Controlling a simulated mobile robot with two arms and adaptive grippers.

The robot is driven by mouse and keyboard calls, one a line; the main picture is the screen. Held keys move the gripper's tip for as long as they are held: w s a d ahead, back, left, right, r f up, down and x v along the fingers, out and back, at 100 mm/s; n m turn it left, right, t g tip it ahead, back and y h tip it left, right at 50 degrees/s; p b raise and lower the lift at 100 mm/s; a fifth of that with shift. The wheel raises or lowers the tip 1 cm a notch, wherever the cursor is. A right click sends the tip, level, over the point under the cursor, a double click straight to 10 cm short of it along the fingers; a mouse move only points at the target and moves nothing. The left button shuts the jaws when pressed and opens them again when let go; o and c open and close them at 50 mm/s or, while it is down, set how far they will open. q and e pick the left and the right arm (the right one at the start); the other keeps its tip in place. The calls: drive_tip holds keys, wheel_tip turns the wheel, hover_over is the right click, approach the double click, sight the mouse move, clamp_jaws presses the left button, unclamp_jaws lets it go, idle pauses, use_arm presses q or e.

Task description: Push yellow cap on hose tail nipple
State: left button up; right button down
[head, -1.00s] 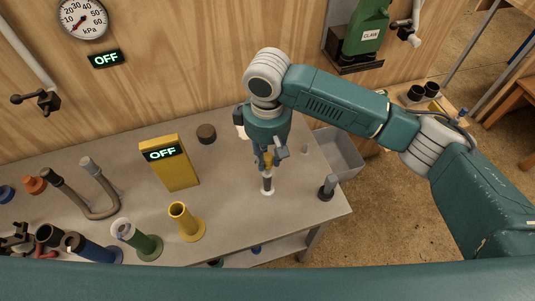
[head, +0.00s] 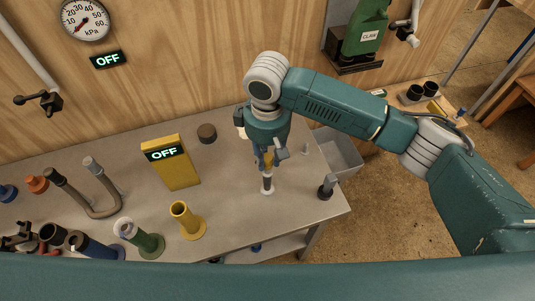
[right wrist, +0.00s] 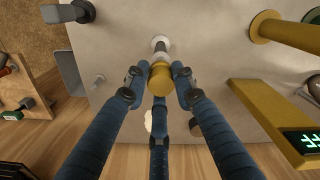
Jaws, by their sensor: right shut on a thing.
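My right gripper (head: 268,160) points down over the bench and is shut on the yellow cap (right wrist: 160,80), which shows between its blue fingers in the right wrist view. The hose tail nipple (head: 267,184), a dark upright piece with a pale base, stands on the bench directly below the cap. It also shows in the right wrist view (right wrist: 160,44), just beyond the cap's edge. I cannot tell whether cap and nipple touch, because the gripper hides the join. My left gripper is not in view.
A yellow box (head: 174,172) with an OFF display stands left of the gripper. Yellow (head: 187,222) and green (head: 146,242) flanged tubes stand nearer. A dark post (head: 327,187) is near the right edge, and a grey bin (head: 342,155) lies beyond. Bench around the nipple is clear.

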sight(268, 164)
drive_tip(key=shift+f, duration=0.2)
idle(0.5)
drive_tip(key=shift+f+b, duration=0.3)
drive_tip(key=shift+f, duration=1.35)
drive_tip(key=c, duration=1.4)
unclamp_jaws()
drive_tip(key=shift+o, duration=0.2)
